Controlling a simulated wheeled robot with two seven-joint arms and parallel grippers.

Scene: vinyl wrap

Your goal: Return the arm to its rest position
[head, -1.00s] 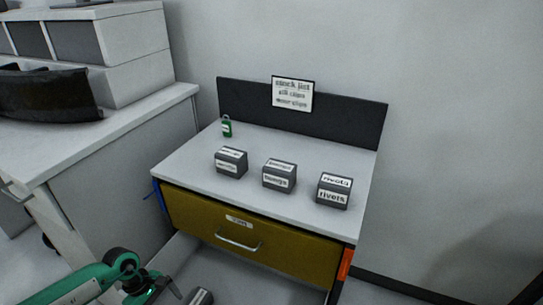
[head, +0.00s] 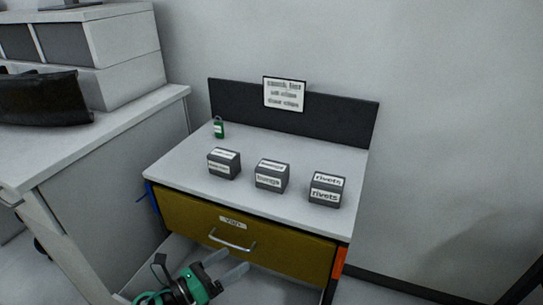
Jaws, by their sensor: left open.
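My left gripper (head: 228,265) is at the bottom of the head view, green and black with two grey fingers pointing right and slightly up. The fingers are apart with nothing between them. It is in front of and below the yellow drawer (head: 270,243) of the workbench, clear of the bench top. The rest of my left arm is mostly out of the picture. My right gripper is not in view.
Three dark labelled boxes stand in a row on the bench top (head: 185,165), the right one a rivets box (head: 325,189). A green padlock-like item (head: 218,128) stands behind them. A sign (head: 284,94) is on the back panel. A white desk (head: 110,120) stands left.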

